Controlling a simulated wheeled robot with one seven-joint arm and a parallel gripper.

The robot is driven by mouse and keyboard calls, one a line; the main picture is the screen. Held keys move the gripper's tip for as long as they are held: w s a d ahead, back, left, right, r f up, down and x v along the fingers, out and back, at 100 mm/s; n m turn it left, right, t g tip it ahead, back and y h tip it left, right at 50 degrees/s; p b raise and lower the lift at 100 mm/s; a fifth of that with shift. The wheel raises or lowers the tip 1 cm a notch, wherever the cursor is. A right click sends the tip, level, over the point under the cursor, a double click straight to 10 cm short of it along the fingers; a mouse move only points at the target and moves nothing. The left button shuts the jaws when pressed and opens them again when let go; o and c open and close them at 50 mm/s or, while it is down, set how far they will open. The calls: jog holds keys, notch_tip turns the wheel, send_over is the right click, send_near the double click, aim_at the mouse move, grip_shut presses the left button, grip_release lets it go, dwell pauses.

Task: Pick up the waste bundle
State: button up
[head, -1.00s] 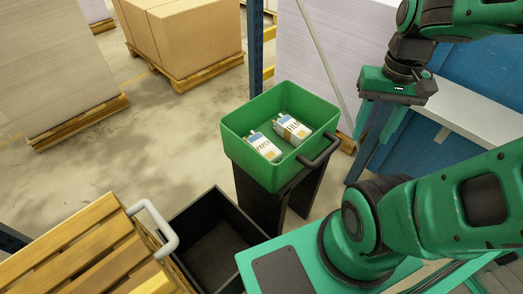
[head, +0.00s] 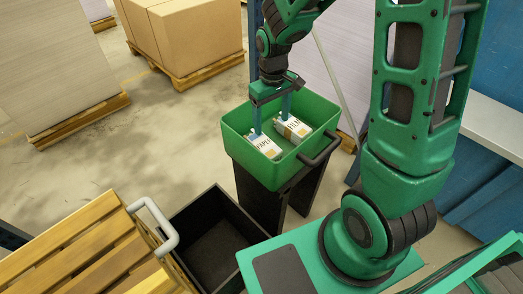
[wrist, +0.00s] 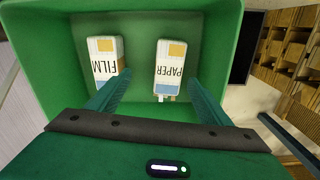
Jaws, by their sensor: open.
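Two white bundles lie in a green bin (head: 235,150). One is marked PAPER (head: 264,147) and the other FILM (head: 294,128); neither label says waste. My gripper (head: 271,118) is open above the bin, its two fingers pointing down into it. In the wrist view, the PAPER bundle (wrist: 170,66) shows between the fingertips, nearer the right finger. The FILM bundle (wrist: 104,60) lies left of the left fingertip, which overlaps its lower right edge in the picture. Nothing is held. I cannot tell how far the fingertips are above the bundles.
The bin has a dark handle (head: 320,150) and sits on a black stand (head: 262,200). An open black crate (head: 215,250) stands at lower left, beside a wooden slatted box (head: 85,250) with a grey handle. Boxes on a pallet (head: 195,40) stand behind. Open floor lies left of the bin.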

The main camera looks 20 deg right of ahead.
aim_at(263, 143)
jog(key=shift+w+a+f+n, duration=0.15)
jog(key=shift+w+a+f, duration=0.05)
jog(key=shift+a+f, duration=0.3)
jog(key=shift+w+a+f+n, duration=0.2)
jog(key=shift+a+f, duration=0.2)
jog(key=shift+a, duration=0.15)
notch_tip(263, 143, down, 4)
jog(key=shift+f, duration=0.25)
jog(key=shift+a+f, duration=0.15)
jog(key=shift+f, duration=2.9)
jog(key=c, duration=1.2)
jog(key=shift+r, duration=0.15)
